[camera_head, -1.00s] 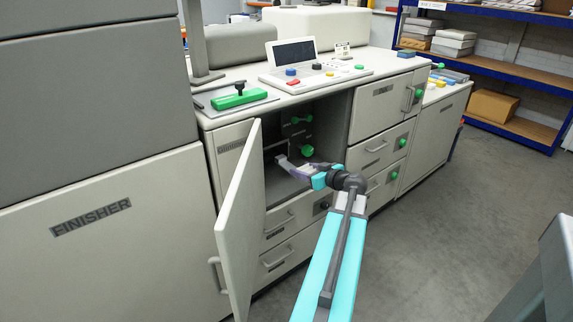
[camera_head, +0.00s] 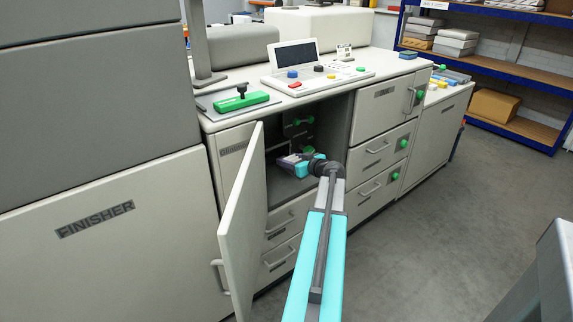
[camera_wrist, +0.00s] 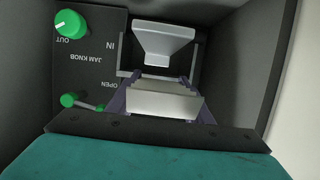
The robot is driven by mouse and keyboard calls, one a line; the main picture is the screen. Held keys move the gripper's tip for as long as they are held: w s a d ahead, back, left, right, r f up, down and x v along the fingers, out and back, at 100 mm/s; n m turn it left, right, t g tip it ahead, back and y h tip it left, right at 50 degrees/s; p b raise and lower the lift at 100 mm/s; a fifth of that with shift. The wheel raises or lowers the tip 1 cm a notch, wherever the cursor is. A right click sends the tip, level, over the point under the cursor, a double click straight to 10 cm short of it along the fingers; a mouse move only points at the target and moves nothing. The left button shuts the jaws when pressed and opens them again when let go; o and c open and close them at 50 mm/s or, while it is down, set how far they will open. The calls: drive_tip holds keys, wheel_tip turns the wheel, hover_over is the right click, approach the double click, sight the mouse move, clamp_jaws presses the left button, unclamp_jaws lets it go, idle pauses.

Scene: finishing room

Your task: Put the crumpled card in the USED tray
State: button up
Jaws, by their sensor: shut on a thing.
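My gripper (camera_head: 289,160) is inside the open compartment of the machine; it also shows in the wrist view (camera_wrist: 160,88). Its purple fingers are shut on a pale grey, creased piece, which I take for the crumpled card (camera_wrist: 165,103). Just beyond it is a pale funnel-shaped piece (camera_wrist: 163,42), in front of a dark frame; I cannot tell whether the two are joined. In the head view the card is too small to make out. I cannot make out a tray marked USED.
The compartment door (camera_head: 240,222) stands open to the left of my arm. A panel with a green jam knob (camera_wrist: 70,24) and a lower green handle (camera_wrist: 70,100) is close on the left in the wrist view. Dark compartment walls are near both sides.

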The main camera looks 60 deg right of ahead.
drive_tip(key=shift+w+d+f+p, duration=0.1)
drive_tip(key=shift+w+d, duration=0.15)
drive_tip(key=shift+w, duration=0.2)
drive_tip(key=shift+w+d+p, duration=0.1)
drive_tip(key=shift+w+d, duration=0.1)
drive_tip(key=shift+w, duration=0.2)
drive_tip(key=shift+w+d+f+p, duration=0.1)
drive_tip(key=shift+w+d, duration=0.15)
drive_tip(key=shift+w, duration=0.2)
wheel_tip(320, 180, down, 2)
drive_tip(key=shift+s+a, duration=0.1)
drive_tip(key=shift+s, duration=0.05)
drive_tip(key=shift+f+b, duration=0.5)
drive_tip(key=shift+f+b, duration=0.2)
drive_tip(key=shift+b, duration=0.15)
drive_tip(key=o, duration=1)
drive_tip(key=shift+r+p, duration=0.2)
drive_tip(key=shift+p, duration=1.15)
